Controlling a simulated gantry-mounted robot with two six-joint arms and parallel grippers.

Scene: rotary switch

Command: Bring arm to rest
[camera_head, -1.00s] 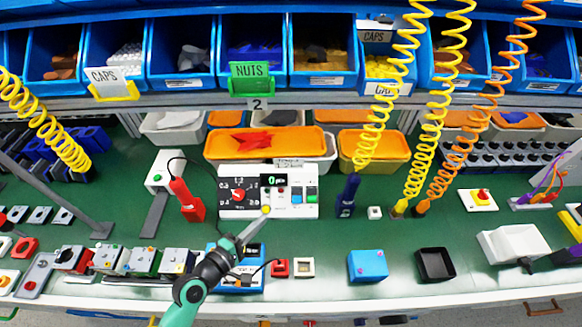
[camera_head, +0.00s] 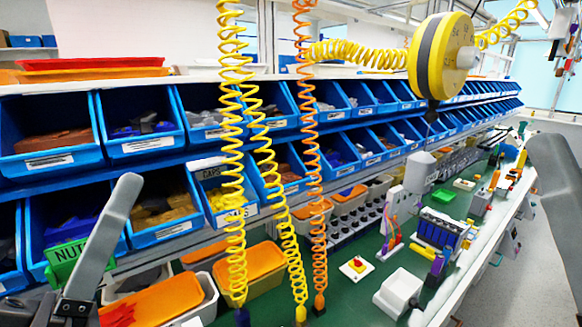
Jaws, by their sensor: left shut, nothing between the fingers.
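My left gripper (camera_head: 126,182) stands at the lower left, raised and pointing up, its grey fingers together and empty. It shows in front of the blue bins and beside the green NUTS sign (camera_head: 68,258). A smooth grey part (camera_head: 562,185) rises at the right edge, close to the camera. It looks like part of my right arm or gripper, and its fingertips cannot be made out.
Blue bins (camera_head: 165,225) fill racks along the bench. Yellow coiled cords (camera_head: 235,150) and an orange one (camera_head: 308,150) hang in front. A yellow reel (camera_head: 440,55) hangs above.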

